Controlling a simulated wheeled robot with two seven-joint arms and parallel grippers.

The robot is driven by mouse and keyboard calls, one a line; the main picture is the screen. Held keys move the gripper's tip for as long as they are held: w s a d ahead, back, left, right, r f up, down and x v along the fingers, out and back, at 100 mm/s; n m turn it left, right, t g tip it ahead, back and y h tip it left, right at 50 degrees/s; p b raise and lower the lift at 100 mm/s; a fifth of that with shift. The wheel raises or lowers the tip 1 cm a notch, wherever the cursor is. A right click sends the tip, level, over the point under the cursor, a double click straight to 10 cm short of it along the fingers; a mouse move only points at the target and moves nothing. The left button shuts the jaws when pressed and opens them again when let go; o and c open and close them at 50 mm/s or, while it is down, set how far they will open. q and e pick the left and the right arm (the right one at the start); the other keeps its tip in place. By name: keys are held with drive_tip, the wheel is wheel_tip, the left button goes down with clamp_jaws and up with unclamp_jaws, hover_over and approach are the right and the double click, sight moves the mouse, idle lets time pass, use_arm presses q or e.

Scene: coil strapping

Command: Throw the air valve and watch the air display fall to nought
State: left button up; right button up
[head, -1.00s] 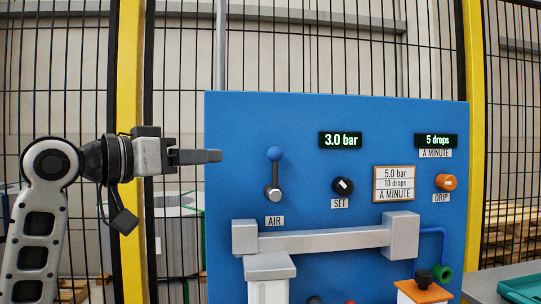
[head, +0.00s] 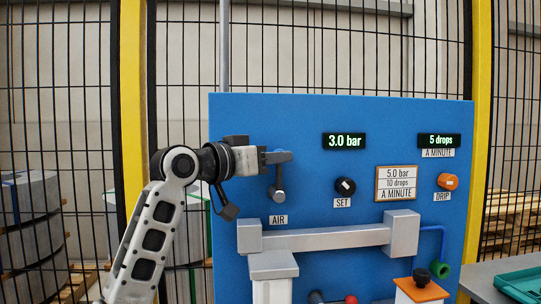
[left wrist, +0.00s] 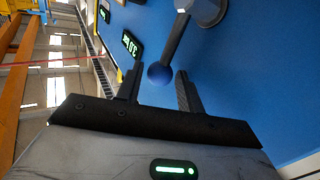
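The air valve lever (head: 278,180) is on the blue panel above the AIR label, with its handle pointing up. Its blue ball knob (left wrist: 160,74) shows in the left wrist view, between the fingertips or just beyond them. My left gripper (head: 284,157) is at the top of the lever in the head view and hides the knob there. In the left wrist view my left gripper (left wrist: 157,82) has its fingers apart, one on each side of the knob. The air display (head: 344,141) reads 3.0 bar. My right gripper is not in view.
The panel (head: 240,120) also carries a SET knob (head: 345,186), a DRIP knob (head: 447,181), a drops display (head: 438,141) and a card (head: 396,184). A grey bar (head: 325,239) juts out below the lever. A mesh fence stands behind.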

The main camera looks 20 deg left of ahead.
use_arm(q)
drive_tip(key=shift+c, duration=0.3)
clamp_jaws()
drive_tip(key=a+f+n+t+b, duration=0.1)
drive_tip(key=t+b, duration=0.1)
drive_tip(key=s+a+n+t+b, duration=0.1)
drive_tip(key=n+t+b, duration=0.1)
drive_tip(key=b, duration=0.1)
drive_tip(key=a+f+n+t+h+b, duration=0.1)
drive_tip(key=a+n+t+b, duration=0.1)
drive_tip(key=b, duration=0.1)
drive_tip(key=shift+s+f, duration=0.35)
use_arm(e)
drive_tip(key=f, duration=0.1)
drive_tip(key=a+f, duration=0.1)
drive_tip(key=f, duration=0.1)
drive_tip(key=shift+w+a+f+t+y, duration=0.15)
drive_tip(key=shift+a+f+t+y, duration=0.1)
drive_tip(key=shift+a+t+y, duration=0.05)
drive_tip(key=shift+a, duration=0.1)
